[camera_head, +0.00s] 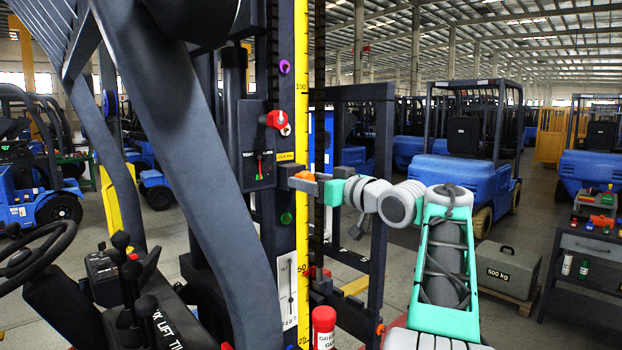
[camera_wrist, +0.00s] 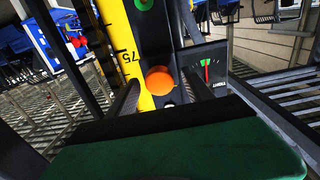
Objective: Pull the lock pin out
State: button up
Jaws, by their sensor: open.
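An orange round knob (camera_wrist: 160,80), which looks like the head of the lock pin, sits by the yellow scale's 75 mark in the wrist view. In the head view the orange knob (camera_head: 304,175) shows at the mast, right at my gripper's tip. My gripper (camera_wrist: 161,92) is open, with one dark finger to each side of the knob. I cannot tell whether either finger touches it. In the head view my gripper (camera_head: 298,184) reaches leftward to the mast and partly covers the knob. The pin's shaft is hidden.
The yellow scale (camera_head: 302,120) runs up the dark mast. A dial box (camera_head: 257,150) and a red knob (camera_head: 276,119) sit above left of my gripper. A green knob (camera_head: 286,218) is below.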

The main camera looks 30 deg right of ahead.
jog(key=shift+c, duration=0.3)
grip_shut()
dwell(0.3)
dwell(0.3)
